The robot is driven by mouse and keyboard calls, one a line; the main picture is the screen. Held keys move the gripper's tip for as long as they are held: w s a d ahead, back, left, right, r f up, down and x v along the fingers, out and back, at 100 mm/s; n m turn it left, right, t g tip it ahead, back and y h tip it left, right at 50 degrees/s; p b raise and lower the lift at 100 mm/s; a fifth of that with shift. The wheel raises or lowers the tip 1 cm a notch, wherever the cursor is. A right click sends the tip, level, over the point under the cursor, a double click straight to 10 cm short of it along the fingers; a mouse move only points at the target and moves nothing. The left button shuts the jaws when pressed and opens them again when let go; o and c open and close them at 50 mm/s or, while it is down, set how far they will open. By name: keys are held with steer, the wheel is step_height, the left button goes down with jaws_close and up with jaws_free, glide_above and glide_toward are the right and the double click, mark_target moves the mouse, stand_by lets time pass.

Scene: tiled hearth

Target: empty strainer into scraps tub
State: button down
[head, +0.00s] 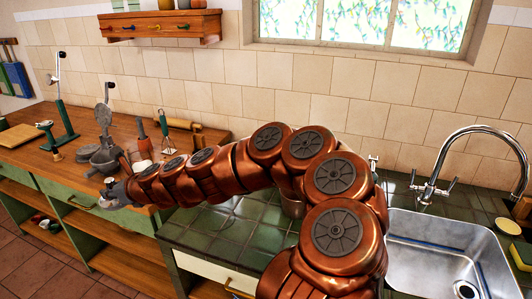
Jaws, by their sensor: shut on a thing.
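My copper arm reaches left across the counter, and my gripper (113,194) is at the front edge of the wooden worktop. It is small in the head view and its fingers are partly hidden. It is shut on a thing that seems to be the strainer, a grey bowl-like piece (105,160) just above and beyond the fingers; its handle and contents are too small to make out. I cannot tell for sure which vessel is the scraps tub.
The green tiled counter (215,240) is mostly clear. A sink (440,262) with a tall tap (432,185) is at right.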

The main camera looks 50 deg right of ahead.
steer(key=s+d+f+m+h, duration=0.1)
steer(key=s+d, duration=0.3)
steer(key=d, duration=1)
steer(key=s+d+f+m+h, duration=0.1)
steer(key=s+d+h, duration=0.15)
steer(key=d, duration=1.15)
steer(key=s+d+r+m+h, duration=0.1)
steer(key=s+d+r+m, duration=0.15)
steer(key=s+d, duration=1.65)
step_height(320, 180, down, 6)
steer(key=n+g+h+b, duration=0.2)
steer(key=n+g+h, duration=0.4)
steer(key=g, duration=1.5)
steer(key=shift+w+f+h+b, duration=0.2)
steer(key=shift+w+h+b, duration=0.15)
steer(key=shift+h, duration=0.9)
